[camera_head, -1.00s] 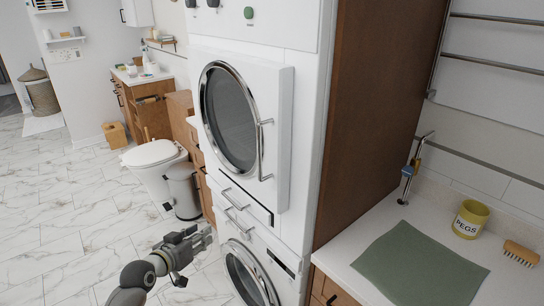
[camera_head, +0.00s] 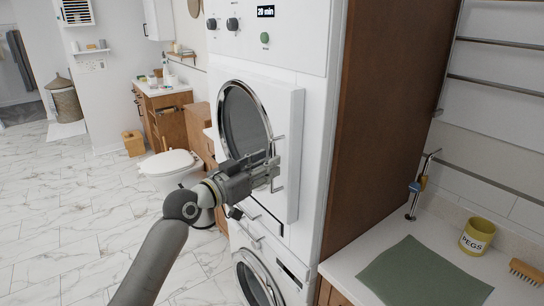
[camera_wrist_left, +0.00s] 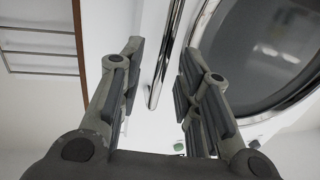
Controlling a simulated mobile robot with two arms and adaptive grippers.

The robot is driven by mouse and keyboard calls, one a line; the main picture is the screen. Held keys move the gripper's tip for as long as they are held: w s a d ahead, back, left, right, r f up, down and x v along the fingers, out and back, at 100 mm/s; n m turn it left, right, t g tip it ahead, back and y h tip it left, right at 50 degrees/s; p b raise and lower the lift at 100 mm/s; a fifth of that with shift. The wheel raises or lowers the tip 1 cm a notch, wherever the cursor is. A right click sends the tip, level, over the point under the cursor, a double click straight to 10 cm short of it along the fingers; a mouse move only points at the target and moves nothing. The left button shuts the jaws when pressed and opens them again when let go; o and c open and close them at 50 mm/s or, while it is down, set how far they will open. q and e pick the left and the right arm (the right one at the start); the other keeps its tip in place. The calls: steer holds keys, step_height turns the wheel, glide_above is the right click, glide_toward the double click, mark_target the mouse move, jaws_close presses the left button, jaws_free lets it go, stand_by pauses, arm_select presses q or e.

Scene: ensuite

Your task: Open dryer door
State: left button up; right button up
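The dryer is the upper machine of a white stack (camera_head: 335,60). Its door (camera_head: 290,110) has a round dark window in a chrome ring and appears shut. A vertical chrome bar handle (camera_head: 279,139) is on the door's right side, partly hidden by my left gripper (camera_head: 270,173). In the left wrist view the handle (camera_wrist_left: 166,55) runs between the two spread fingers of the gripper (camera_wrist_left: 161,58), with visible space on both sides. The fingers are open and not closed on it. My right gripper is not in view.
A lower machine with a round door (camera_head: 255,280) stands below. A tall brown panel (camera_head: 380,130) borders the stack on the right, beside a counter with a green cloth (camera_head: 425,275) and yellow pegs pot (camera_head: 477,236). Marble floor (camera_head: 60,220) is free on the left.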

arm_select(q)
steer(key=shift+x, duration=1.45)
steer(key=shift+a, duration=0.1)
jaws_close()
